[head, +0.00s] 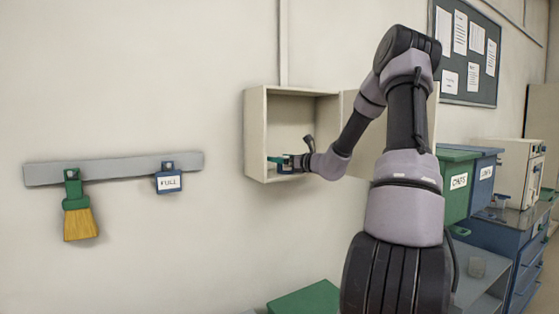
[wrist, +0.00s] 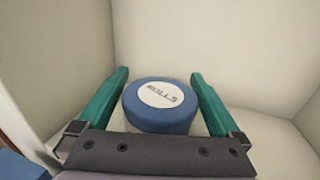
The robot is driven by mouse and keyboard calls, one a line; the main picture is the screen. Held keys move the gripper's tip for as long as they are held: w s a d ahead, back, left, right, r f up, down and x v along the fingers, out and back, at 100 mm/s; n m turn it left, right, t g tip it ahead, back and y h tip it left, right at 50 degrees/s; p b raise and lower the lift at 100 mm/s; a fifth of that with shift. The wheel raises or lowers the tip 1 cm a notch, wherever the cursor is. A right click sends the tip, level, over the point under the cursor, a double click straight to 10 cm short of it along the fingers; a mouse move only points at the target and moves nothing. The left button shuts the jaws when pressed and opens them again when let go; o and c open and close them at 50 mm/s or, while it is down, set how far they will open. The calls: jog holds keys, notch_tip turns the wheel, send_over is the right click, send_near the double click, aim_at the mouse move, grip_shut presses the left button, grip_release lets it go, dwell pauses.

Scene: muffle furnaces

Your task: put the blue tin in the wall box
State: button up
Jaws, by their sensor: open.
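The wall box (head: 255,134) is an open cream box fixed to the wall, its door (head: 348,103) swung out to the right. My gripper (head: 278,160) reaches into it from the right. In the wrist view a blue tin (wrist: 160,118) with a white lid label reading "ROLLS" stands inside the box. The green fingers of my gripper (wrist: 160,92) are open, one on each side of the tin. A narrow gap shows between the tin and each finger. In the head view the tin is mostly hidden by my gripper.
A grey rail (head: 120,168) left of the box carries a green brush (head: 78,208) and a blue "FULL" tag (head: 168,180). A green bin (head: 455,185) and a blue bin (head: 482,182) stand at right. A green lid (head: 305,300) is below the box.

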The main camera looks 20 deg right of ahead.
jog(key=v, duration=1.1)
jog(key=s+a+n+g+y, duration=0.1)
jog(key=a+n, duration=0.1)
jog(key=a, duration=0.1)
jog(key=s+a+r+n+g, duration=0.1)
jog(key=s+a+n+g, duration=0.1)
jog(key=a, duration=0.2)
jog(key=s+a+n+g+y, duration=0.1)
jog(key=a+n, duration=0.1)
jog(key=a, duration=0.1)
jog(key=shift+s+a+r+n+g+y, duration=0.15)
jog(key=shift+a+n+g+y, duration=0.05)
jog(key=shift+n+g+y, duration=0.1)
jog(key=s+a+n+g+h, duration=0.2)
jog(key=s+a+n+g, duration=0.4)
jog(key=s+a+n, duration=0.4)
jog(key=s+d+r+n+h, duration=0.2)
jog(key=s+n, duration=0.3)
jog(key=s, duration=0.3)
jog(key=s+d+r+n+t+h, duration=0.1)
jog(key=s+n+h, duration=0.3)
jog(key=s, duration=0.4)
jog(key=shift+s+d+r+n+t, duration=0.35)
jog(key=shift+d+r+n, duration=0.25)
jog(key=shift+r, duration=0.2)
